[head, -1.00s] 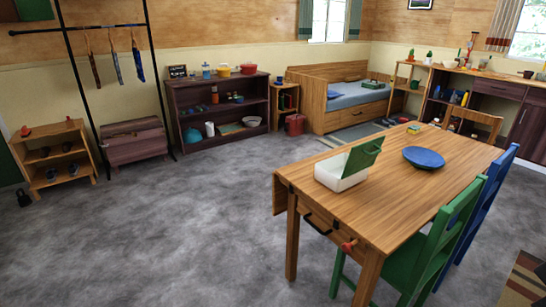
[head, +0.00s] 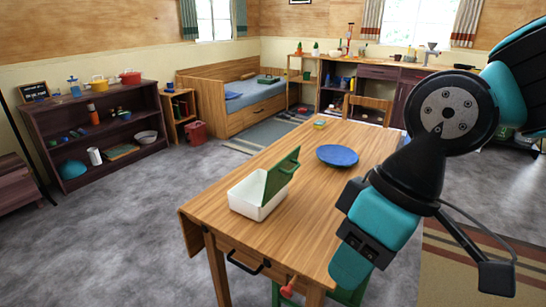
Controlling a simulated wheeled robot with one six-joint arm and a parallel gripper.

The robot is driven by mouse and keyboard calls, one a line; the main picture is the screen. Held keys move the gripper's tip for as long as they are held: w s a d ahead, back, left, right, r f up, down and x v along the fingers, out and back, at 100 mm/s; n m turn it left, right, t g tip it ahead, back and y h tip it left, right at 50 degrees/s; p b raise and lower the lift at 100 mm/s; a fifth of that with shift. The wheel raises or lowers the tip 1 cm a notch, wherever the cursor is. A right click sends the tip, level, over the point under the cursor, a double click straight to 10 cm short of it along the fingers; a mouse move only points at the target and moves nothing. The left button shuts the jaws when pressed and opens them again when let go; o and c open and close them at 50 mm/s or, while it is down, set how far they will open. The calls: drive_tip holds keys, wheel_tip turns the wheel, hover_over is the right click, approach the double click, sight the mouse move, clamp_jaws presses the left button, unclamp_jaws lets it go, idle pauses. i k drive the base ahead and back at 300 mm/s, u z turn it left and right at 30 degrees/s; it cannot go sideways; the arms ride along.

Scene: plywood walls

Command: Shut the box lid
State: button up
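A white box (head: 246,199) stands on the left part of the wooden table (head: 310,190). Its green lid (head: 282,173) is raised, standing up at a tilt on the box's right side, so the box is open. My arm is in view at the right, in front of the table. My gripper (head: 362,250) hangs low over the table's right front side, to the right of the box and apart from it. The ends of its fingers are not clear, so I cannot tell whether it is open or shut.
A blue plate (head: 337,156) lies on the table behind my gripper, with a small yellow and green item (head: 319,124) farther back. Open grey floor (head: 120,240) lies to the left.

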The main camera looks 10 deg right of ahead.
sight(278, 176)
drive_tip(key=i, duration=0.85)
drive_tip(key=u, duration=0.5)
drive_tip(key=k, duration=1.35)
drive_tip(key=z, duration=0.75)
drive_tip(key=i, duration=1)
